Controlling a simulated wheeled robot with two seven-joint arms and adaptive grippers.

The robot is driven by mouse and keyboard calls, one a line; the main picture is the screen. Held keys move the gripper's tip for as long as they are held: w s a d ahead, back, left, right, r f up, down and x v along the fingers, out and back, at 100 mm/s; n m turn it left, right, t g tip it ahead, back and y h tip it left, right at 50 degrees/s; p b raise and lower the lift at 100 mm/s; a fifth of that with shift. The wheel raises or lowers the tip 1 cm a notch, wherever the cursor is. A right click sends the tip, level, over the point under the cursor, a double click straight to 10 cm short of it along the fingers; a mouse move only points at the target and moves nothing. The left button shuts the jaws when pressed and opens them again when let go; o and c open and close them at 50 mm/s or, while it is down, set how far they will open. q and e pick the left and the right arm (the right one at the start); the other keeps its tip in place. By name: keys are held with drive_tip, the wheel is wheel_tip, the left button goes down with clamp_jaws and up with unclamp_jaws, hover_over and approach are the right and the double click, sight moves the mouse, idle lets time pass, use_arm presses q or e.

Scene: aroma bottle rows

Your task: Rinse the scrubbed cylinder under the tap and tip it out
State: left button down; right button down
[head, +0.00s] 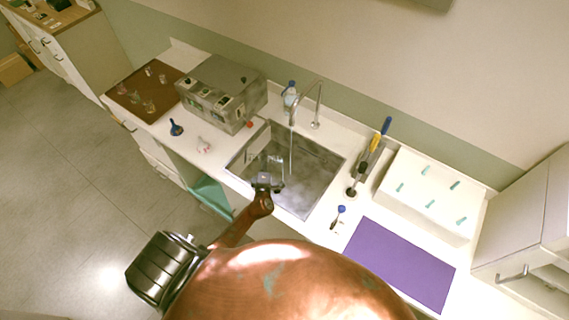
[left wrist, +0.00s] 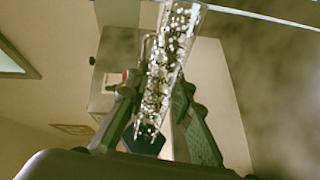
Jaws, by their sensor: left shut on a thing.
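My left gripper (head: 264,181) is over the near left part of the steel sink (head: 313,196). In the left wrist view the left gripper (left wrist: 155,115) is shut on a clear glass cylinder (left wrist: 172,55). White specks like foam or drops cover the cylinder, and its upper end runs out of the picture. In the head view the cylinder is too small to make out clearly. The tap (head: 318,104) stands behind the sink, and a thin water stream (head: 290,150) falls from its spout. I cannot tell whether the stream enters the cylinder. My right gripper is not in view.
A grey box device (head: 222,90) stands left of the sink, with a brown mat (head: 130,92) of small glassware beyond it. Brushes (head: 370,150) stand right of the sink. A white peg rack (head: 425,200) and a purple mat (head: 400,262) lie farther right.

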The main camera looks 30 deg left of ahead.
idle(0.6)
use_arm(q)
drive_tip(key=shift+r, duration=0.15)
drive_tip(key=shift+w+d+r+m+p, duration=0.15)
drive_tip(key=shift+r+m+p, duration=0.15)
drive_tip(key=shift+m+p, duration=0.45)
drive_tip(key=shift+r, duration=0.1)
drive_tip(key=shift+f+n, duration=0.35)
drive_tip(key=shift+f, duration=0.05)
drive_tip(key=shift+s+a+f+n+b, duration=0.2)
drive_tip(key=shift+a+f+n+b, duration=0.1)
drive_tip(key=shift+n+b, duration=0.6)
drive_tip(key=shift+r, duration=0.1)
